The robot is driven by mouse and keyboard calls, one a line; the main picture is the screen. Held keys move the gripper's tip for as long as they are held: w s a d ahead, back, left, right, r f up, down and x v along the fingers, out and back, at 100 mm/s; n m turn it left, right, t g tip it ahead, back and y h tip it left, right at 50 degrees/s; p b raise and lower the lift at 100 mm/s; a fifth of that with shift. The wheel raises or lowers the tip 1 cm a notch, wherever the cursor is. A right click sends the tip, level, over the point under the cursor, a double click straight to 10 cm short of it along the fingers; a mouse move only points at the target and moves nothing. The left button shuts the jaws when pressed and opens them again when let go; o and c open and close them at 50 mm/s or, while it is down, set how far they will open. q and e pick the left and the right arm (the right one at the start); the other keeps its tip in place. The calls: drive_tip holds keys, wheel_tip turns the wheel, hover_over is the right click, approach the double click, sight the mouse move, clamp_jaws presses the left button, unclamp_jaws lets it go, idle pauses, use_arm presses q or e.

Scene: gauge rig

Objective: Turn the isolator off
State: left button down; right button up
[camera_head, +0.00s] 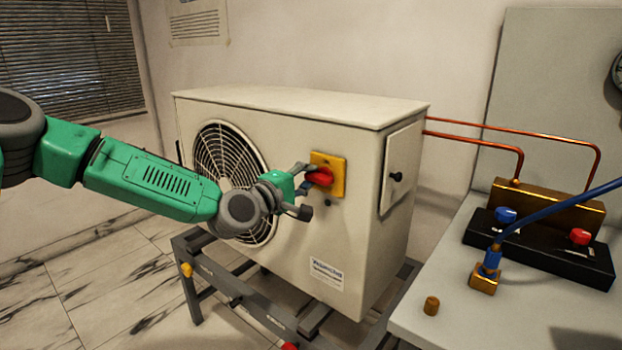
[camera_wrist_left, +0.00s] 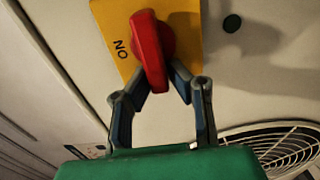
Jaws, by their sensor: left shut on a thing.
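The isolator is a red rotary knob (camera_head: 321,177) on a yellow plate (camera_head: 339,171), fixed to the front of a cream outdoor unit. My left gripper (camera_head: 306,181) reaches it from the left, and its fingers are closed on the knob. In the left wrist view the fingers (camera_wrist_left: 163,78) are on either side of the lower end of the red knob (camera_wrist_left: 150,48). The letters "ON" show on the yellow plate (camera_wrist_left: 186,20), left of the knob. Other plate markings are not visible. My right gripper is not in view.
The cream unit (camera_head: 295,105) stands on a dark metal frame (camera_head: 262,312), with a fan grille (camera_head: 222,150) left of the isolator. At right, a grey bench (camera_head: 445,275) holds a black manifold (camera_head: 540,250) with blue and red knobs and a blue hose. Copper pipes run behind.

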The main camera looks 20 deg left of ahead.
use_arm(q)
drive_tip(key=shift+s+d+f, duration=0.1)
drive_tip(key=shift+s+f, duration=0.15)
drive_tip(key=shift+f, duration=0.4)
drive_tip(key=c, duration=1.5)
unclamp_jaws()
drive_tip(key=shift+c, duration=0.2)
drive_tip(key=shift+s+a+r, duration=0.2)
drive_tip(key=shift+a+r, duration=0.1)
drive_tip(key=shift+r, duration=0.1)
drive_tip(key=v, duration=1.2)
